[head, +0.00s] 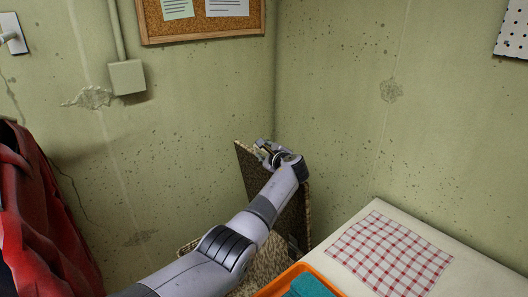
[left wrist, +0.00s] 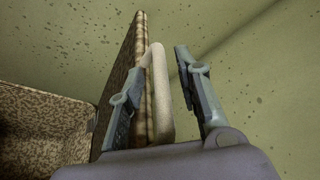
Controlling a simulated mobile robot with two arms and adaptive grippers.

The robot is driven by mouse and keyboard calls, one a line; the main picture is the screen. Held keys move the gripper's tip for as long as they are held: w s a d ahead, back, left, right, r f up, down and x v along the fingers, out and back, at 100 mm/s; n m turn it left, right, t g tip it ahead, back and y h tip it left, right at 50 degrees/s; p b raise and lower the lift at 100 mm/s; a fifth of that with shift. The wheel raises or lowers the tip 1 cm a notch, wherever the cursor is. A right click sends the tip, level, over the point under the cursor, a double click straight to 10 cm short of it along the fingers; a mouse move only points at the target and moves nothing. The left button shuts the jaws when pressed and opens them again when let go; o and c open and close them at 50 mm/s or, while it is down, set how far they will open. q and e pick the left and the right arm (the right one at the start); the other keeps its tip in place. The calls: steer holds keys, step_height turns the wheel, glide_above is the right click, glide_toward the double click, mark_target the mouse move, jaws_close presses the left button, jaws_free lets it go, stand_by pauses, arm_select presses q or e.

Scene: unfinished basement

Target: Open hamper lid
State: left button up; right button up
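The woven brown hamper (head: 268,262) stands in the corner, mostly hidden behind my left arm. Its lid (head: 245,172) is raised and stands steeply upright near the wall. In the left wrist view the lid (left wrist: 130,65) shows nearly edge-on, with the open hamper body (left wrist: 45,112) to its left. A pale loop handle (left wrist: 160,95) sits on the lid. My left gripper (head: 266,153) is at the raised lid. In the left wrist view its fingers (left wrist: 168,92) are apart, with the handle and lid edge between them and a gap to the right finger. My right gripper is out of view.
A white table (head: 475,272) with a checked cloth (head: 390,252) and an orange tray (head: 262,292) holding a teal item (head: 316,286) is at the lower right. Red clothing (head: 40,215) hangs at the left. Concrete walls close in behind the hamper.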

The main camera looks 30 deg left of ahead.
arm_select(q)
steer(key=shift+d, duration=0.15)
steer(key=shift+s+d+r, duration=0.15)
steer(key=shift+s+d, duration=0.3)
steer(key=shift+d, duration=0.05)
steer(key=v, duration=1)
steer(key=shift+s+d, duration=0.15)
steer(key=shift+s, duration=0.05)
